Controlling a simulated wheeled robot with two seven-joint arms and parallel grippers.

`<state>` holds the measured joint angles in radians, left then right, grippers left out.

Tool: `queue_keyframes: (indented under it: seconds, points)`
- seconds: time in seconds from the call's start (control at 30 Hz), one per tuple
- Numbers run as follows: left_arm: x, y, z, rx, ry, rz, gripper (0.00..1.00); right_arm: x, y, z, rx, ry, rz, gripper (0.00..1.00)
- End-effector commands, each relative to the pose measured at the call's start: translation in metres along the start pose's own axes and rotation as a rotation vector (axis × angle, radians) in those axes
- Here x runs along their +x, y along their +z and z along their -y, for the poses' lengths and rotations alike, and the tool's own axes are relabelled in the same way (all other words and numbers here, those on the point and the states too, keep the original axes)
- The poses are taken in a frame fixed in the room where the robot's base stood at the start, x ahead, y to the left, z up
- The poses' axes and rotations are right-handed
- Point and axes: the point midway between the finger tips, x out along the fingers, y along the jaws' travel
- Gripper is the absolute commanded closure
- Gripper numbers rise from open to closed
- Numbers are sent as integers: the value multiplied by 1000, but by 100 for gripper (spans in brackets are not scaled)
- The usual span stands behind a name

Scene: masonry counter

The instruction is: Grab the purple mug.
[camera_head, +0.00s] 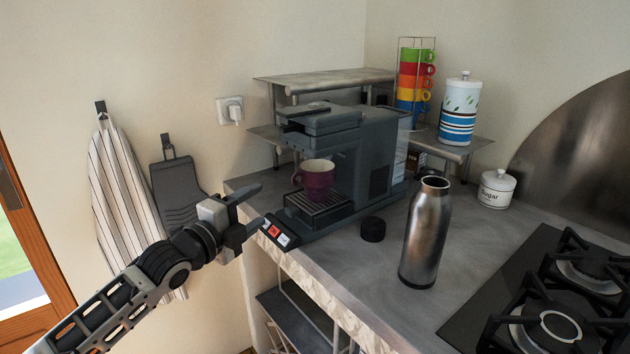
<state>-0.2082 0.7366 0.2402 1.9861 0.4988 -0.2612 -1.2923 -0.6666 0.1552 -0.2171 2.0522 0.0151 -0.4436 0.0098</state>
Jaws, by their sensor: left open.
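The purple mug (317,181) stands upright on the drip tray of the dark grey coffee machine (345,150), under its spout. The mug's handle points to the left. My left gripper (252,212) is open and empty, left of the mug and apart from it. It is at the counter's left edge, near the front of the machine. My right gripper does not show.
A steel bottle (426,235) stands on the counter (375,272), with a black lid (373,229) beside it. A gas hob (545,300) is at the right. A shelf rack (325,80) stands behind the machine. A towel (125,195) hangs at the left.

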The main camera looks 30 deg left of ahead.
Motion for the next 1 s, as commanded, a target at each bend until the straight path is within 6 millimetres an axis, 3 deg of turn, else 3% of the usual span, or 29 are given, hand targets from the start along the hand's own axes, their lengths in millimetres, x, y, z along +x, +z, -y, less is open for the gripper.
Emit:
queue_keyframes:
  seconds: [0.4, 0.67, 1.0]
  points:
    - [73, 0, 1, -5, 1, 1, 40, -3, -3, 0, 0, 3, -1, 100]
    - [90, 0, 2, -4, 2, 1, 40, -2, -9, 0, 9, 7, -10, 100]
    - [133, 0, 7, -4, 2, 1, 40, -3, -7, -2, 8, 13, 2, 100]
